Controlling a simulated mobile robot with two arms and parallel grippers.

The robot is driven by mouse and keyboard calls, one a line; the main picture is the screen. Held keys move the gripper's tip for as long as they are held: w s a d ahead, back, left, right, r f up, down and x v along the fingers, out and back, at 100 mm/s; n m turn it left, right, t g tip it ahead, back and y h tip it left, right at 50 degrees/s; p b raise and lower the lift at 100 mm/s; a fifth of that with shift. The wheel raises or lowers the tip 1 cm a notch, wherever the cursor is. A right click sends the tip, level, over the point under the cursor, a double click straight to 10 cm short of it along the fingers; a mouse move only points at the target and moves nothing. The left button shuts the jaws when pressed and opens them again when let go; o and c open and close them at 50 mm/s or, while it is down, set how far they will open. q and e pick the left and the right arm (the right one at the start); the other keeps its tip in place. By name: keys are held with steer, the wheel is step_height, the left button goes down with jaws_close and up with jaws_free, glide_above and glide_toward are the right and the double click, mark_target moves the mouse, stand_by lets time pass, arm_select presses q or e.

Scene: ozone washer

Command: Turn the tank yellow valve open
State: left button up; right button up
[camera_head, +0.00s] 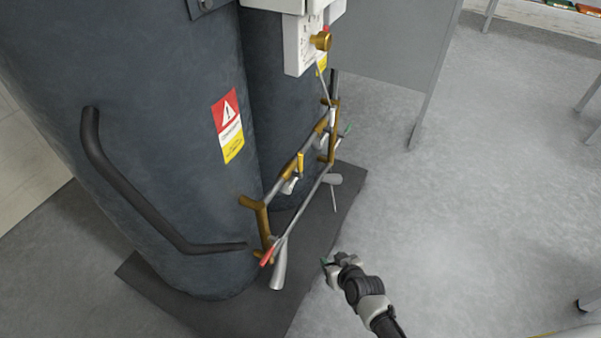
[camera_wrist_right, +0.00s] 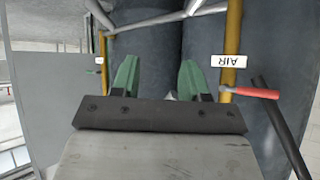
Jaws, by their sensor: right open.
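A small yellow valve handle (camera_head: 300,161) stands up from the brass and silver pipework on the front of the dark tanks (camera_head: 150,130). My right gripper (camera_head: 326,264) is low in front of the tanks, to the right of and below the pipework, apart from it. In the right wrist view its two green fingers (camera_wrist_right: 158,78) are spread with nothing between them, facing the dark tanks. The yellow handle cannot be made out in that view. My left gripper does not show.
A red valve handle (camera_head: 268,254) sits at the pipework's lower end; it also shows right of the fingers in the right wrist view (camera_wrist_right: 250,92), beside a pipe with an AIR label (camera_wrist_right: 229,61). A bent dark pipe (camera_head: 140,200) crosses the left tank. Grey floor (camera_head: 470,200) is clear to the right.

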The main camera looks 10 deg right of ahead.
steer(key=w+a+r+t+y+b, duration=0.2)
steer(key=w+r+t+b, duration=0.15)
steer(key=w+r, duration=0.4)
arm_select(q)
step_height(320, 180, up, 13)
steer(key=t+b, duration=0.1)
steer(key=b, duration=0.4)
arm_select(e)
steer(key=n+t+y, duration=0.2)
steer(key=t, duration=0.1)
glide_toward(302, 164)
steer(key=x, duration=0.8)
steer(key=shift+w+a+f+b, duration=0.1)
steer(key=shift+w+b, duration=0.1)
steer(key=shift+b, duration=0.2)
steer(key=x, duration=0.3)
steer(key=shift+w+b, duration=0.25)
steer(key=shift+b, duration=0.1)
steer(key=shift+w+a, duration=0.2)
steer(key=shift+w, duration=0.15)
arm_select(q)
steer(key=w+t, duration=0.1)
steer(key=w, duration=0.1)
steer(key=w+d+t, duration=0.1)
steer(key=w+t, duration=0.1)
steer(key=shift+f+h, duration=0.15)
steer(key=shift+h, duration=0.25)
arm_select(e)
jaws_close()
